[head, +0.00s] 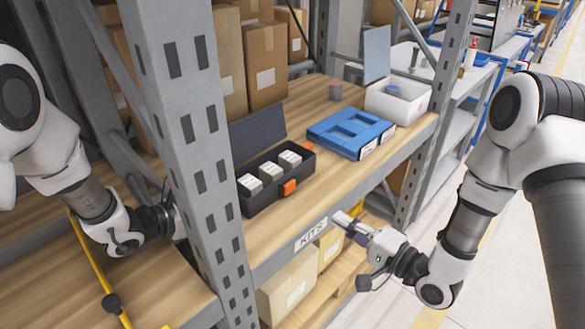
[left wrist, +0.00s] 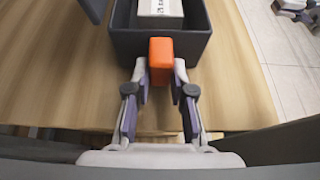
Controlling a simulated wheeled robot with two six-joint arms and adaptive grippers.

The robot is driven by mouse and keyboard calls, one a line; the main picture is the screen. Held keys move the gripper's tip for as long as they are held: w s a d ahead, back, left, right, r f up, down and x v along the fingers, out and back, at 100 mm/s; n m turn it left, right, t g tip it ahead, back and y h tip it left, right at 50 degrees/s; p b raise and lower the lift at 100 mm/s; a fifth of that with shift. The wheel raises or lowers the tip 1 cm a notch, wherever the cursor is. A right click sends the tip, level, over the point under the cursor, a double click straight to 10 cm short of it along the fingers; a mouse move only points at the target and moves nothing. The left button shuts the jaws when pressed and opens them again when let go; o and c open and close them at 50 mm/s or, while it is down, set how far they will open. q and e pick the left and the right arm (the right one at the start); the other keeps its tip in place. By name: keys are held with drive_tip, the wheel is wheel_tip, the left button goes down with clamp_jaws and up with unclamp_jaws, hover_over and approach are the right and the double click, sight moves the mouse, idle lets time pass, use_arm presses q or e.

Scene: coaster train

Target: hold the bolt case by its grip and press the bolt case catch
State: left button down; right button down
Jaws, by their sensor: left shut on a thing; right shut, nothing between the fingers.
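The dark bolt case (head: 262,208) stands on the wooden shelf with its lid (head: 257,128) raised behind it and white boxes inside. An orange block (head: 289,188) is on its front face, seemingly the catch; another orange piece (head: 308,146) is at its right end. In the left wrist view, my left gripper (left wrist: 161,78) is shut on an orange grip (left wrist: 161,58) on the end of the case (left wrist: 125,42). In the head view the rack post hides that hold. My right gripper (head: 345,219) is shut and empty, in front of the shelf edge, apart from the case.
A grey rack post (head: 190,130) stands between my left arm and the case. A blue tray (head: 350,135) and a white bin (head: 398,100) stand to the right on the shelf. The shelf's front edge bears a KITS label (head: 311,235). Cardboard boxes (head: 290,287) sit below.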

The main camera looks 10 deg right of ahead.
use_arm(q)
drive_tip(key=c, duration=0.9)
unclamp_jaws()
